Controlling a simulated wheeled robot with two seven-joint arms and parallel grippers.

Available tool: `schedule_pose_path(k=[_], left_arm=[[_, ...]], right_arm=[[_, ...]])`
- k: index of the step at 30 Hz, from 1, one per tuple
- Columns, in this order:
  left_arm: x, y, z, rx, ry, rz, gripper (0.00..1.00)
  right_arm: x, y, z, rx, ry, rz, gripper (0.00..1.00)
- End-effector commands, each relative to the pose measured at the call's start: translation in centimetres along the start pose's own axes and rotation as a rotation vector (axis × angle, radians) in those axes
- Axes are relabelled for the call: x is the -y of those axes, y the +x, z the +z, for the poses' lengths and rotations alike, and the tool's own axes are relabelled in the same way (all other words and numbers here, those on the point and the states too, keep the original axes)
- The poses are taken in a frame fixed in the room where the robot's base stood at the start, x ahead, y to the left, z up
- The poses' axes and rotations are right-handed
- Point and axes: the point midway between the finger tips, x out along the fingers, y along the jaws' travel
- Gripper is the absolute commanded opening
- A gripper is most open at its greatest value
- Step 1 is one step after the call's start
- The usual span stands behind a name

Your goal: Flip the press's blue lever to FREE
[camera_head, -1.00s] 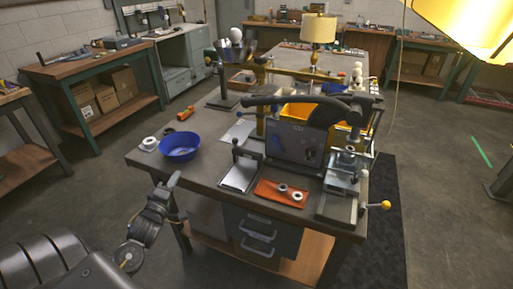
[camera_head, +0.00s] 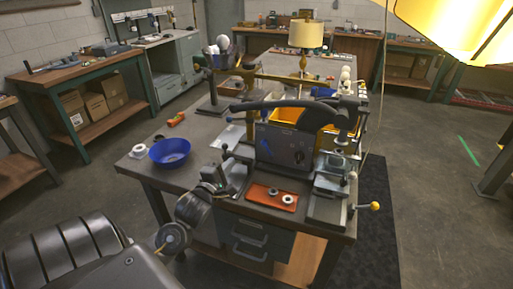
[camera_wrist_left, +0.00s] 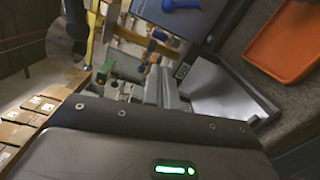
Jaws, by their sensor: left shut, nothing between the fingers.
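The press's grey front panel (camera_head: 272,145) stands upright on the workbench under a black curved arm. Its blue lever (camera_head: 298,156) is small on the panel's right part; its labels are too small to read. A blue lever-like part (camera_wrist_left: 182,5) on a grey panel also shows at the top edge in the left wrist view. My left gripper (camera_head: 221,173) is shut and empty, left of the panel and apart from the blue lever. Its fingers (camera_wrist_left: 160,85) also show in the left wrist view. My right gripper is not in view.
A blue bowl (camera_head: 170,148) and a white ring (camera_head: 138,151) lie at the left. A clamp-like fixture with a yellow knob (camera_head: 375,206) stands at the right. A yellow shade (camera_head: 455,25) hangs close above.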

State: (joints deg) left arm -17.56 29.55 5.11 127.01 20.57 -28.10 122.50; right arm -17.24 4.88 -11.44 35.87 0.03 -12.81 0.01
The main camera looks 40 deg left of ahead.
Motion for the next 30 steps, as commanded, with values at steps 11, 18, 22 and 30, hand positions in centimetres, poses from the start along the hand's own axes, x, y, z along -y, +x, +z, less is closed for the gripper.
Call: schedule_pose_path(k=[11,18,22,30], left_arm=[[-0.2,4.7,0.1,0.001,0.003,0.002,0.00],[-0.3,9.7,0.1,0.000,0.003,0.003,0.00],[-0.2,10.5,1.8,0.004,-0.001,0.000,0.00],[-0.1,11.0,3.8,0.002,0.001,0.000,0.00]], right_arm=[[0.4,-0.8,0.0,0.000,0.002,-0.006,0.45],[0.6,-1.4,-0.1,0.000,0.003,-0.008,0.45],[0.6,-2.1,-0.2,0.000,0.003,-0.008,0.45],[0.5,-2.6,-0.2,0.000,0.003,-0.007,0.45]])
